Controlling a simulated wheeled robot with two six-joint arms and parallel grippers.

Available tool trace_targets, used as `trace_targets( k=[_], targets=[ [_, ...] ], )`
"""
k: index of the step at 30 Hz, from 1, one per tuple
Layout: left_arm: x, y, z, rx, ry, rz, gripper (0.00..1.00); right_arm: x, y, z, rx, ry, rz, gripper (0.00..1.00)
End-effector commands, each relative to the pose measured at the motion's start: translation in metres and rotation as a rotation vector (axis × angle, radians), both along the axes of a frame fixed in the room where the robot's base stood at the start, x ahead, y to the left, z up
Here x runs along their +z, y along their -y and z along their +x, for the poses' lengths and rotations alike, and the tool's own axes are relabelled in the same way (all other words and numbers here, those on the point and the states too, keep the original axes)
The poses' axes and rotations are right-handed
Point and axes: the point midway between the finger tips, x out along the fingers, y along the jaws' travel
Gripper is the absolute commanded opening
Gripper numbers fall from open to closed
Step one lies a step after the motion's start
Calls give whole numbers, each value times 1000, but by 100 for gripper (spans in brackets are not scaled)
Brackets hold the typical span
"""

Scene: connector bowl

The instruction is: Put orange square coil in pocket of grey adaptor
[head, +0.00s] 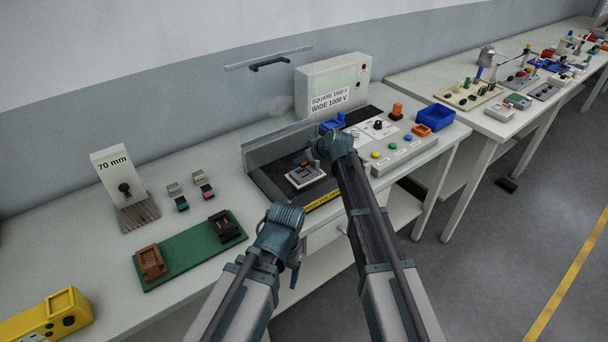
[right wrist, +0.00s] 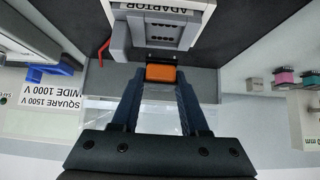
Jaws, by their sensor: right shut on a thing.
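The orange square coil (right wrist: 160,73) is between the fingertips of my right gripper (right wrist: 161,82), which is shut on it. A dark end of the coil faces the grey adaptor (right wrist: 128,38), which carries the label ADAPTOR.
A clear screen (head: 275,143) stands behind the adaptor. A control box (head: 405,150) with buttons and a blue bin (head: 435,117) are to the right. A green tray (head: 190,252) with brown and black holders, and small connectors (head: 201,177), are left. A red lever (right wrist: 104,48) is beside the adaptor.

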Motion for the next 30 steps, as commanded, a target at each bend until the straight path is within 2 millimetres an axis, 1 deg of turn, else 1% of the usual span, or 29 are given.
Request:
trace_targets(
  k=[5,8,13,15,24,30],
  targets=[
    [-3,0,0,0,0,0,74,-3,0,0,0,0,0,0],
    [-12,0,0,0,0,0,74,-12,0,0,0,0,0,0],
    [-34,0,0,0,0,0,74,-34,0,0,0,0,0,0],
    [-39,0,0,0,0,0,74,-39,0,0,0,0,0,0],
    [-37,0,0,0,0,0,74,-37,0,0,0,0,0,0],
    [-44,0,0,0,0,0,74,-44,0,0,0,0,0,0]
  ],
)
